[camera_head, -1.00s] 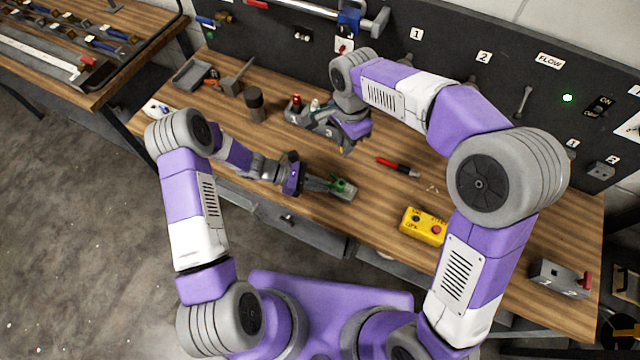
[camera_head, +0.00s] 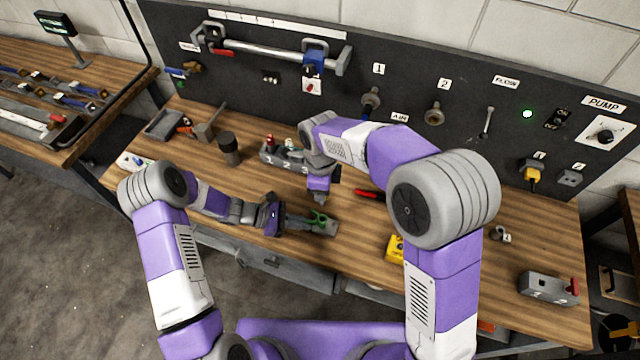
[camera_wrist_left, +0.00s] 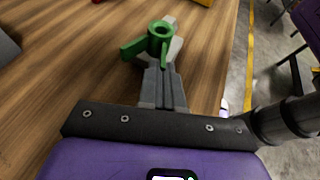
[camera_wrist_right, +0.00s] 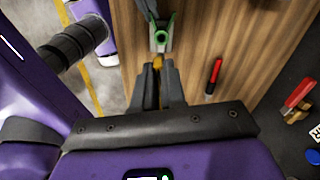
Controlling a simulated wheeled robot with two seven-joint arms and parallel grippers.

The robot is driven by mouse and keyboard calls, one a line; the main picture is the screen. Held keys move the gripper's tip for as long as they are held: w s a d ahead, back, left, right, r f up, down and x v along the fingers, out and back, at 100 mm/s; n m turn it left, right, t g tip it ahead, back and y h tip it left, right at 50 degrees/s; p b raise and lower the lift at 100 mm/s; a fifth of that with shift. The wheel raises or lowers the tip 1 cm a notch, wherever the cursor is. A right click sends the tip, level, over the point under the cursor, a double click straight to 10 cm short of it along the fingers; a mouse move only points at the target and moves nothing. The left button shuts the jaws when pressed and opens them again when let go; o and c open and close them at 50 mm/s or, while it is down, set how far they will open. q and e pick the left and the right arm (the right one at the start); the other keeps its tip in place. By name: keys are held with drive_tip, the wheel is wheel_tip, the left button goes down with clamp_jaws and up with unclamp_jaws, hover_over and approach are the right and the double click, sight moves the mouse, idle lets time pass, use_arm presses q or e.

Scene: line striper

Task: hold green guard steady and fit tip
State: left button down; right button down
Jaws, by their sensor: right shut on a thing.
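The green guard (camera_head: 318,220) is near the front edge of the bench, on a small grey block. In the left wrist view it is a green ring with side tabs (camera_wrist_left: 160,38). My left gripper (camera_head: 303,221) reaches in level from the left, its fingertips (camera_wrist_left: 162,70) close together at the guard. Whether they grip a tab is unclear. My right gripper (camera_head: 320,199) points down just above and behind the guard. In the right wrist view its fingers (camera_wrist_right: 159,75) are shut on a small brass-coloured tip (camera_wrist_right: 158,62), in line with the guard and apart from it in that picture.
A red-and-black pen-like tool (camera_head: 368,194) lies right of the guard. A yellow box (camera_head: 394,250) is partly hidden by my right arm. A grey fixture (camera_head: 284,158), a dark cylinder (camera_head: 228,148) and a grey tray (camera_head: 165,125) stand farther back. The panel closes off the rear.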

sight(321, 204)
drive_tip(key=shift+f+m, duration=0.5)
drive_tip(key=shift+m, duration=0.5)
drive_tip(key=shift+d+f, duration=0.1)
drive_tip(key=shift+f, duration=0.25)
drive_tip(key=shift+w+f, duration=0.1)
drive_tip(key=shift+f, duration=2.55)
drive_tip(key=shift+f, duration=2)
drive_tip(key=c, duration=0.8)
unclamp_jaws()
drive_tip(key=shift+r, duration=3.5)
